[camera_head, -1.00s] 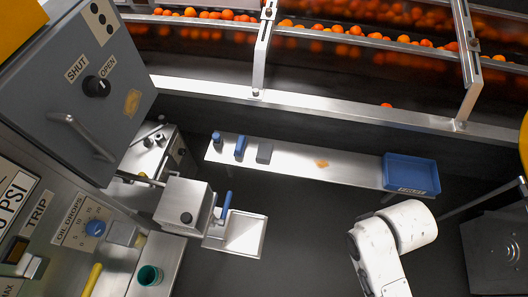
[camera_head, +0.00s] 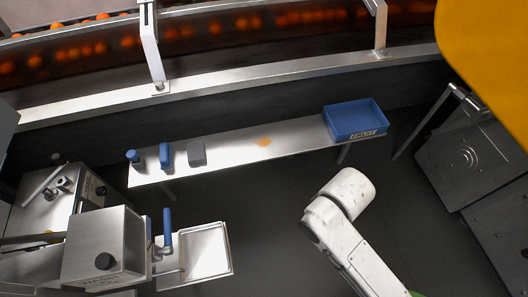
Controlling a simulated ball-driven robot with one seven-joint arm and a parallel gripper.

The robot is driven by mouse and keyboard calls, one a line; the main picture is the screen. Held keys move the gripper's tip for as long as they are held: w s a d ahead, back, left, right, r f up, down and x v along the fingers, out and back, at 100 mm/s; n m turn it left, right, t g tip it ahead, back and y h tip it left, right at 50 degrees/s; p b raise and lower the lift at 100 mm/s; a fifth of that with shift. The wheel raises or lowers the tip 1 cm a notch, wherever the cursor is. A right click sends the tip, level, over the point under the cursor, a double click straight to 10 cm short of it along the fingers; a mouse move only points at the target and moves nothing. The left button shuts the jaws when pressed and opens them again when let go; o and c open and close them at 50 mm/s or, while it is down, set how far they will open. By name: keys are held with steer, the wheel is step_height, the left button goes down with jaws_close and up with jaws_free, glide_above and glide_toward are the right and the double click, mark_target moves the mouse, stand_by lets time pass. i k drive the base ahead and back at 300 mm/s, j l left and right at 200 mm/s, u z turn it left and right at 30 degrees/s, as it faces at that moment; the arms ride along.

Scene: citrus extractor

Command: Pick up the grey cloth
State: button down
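A small grey item (camera_head: 197,154), which looks like the folded grey cloth, lies on the narrow steel shelf (camera_head: 230,150), left of its middle. A blue item (camera_head: 166,156) stands just left of it, and a smaller dark blue item (camera_head: 133,157) stands at the shelf's left end. My white arm (camera_head: 345,215) reaches up from the lower right, in front of the shelf and well to the right of the grey item. My gripper is not in view.
A blue labelled tray (camera_head: 355,134) sits at the shelf's right end. An orange-brown patch (camera_head: 264,142) lies mid-shelf. A steel machine (camera_head: 104,250) with a blue-handled lever and a square pan (camera_head: 207,252) stands at lower left. Dark floor between pan and arm is clear.

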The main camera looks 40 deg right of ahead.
mark_target(196, 151)
steer(key=i+j+z, duration=0.4)
steer(key=i+j, duration=0.55)
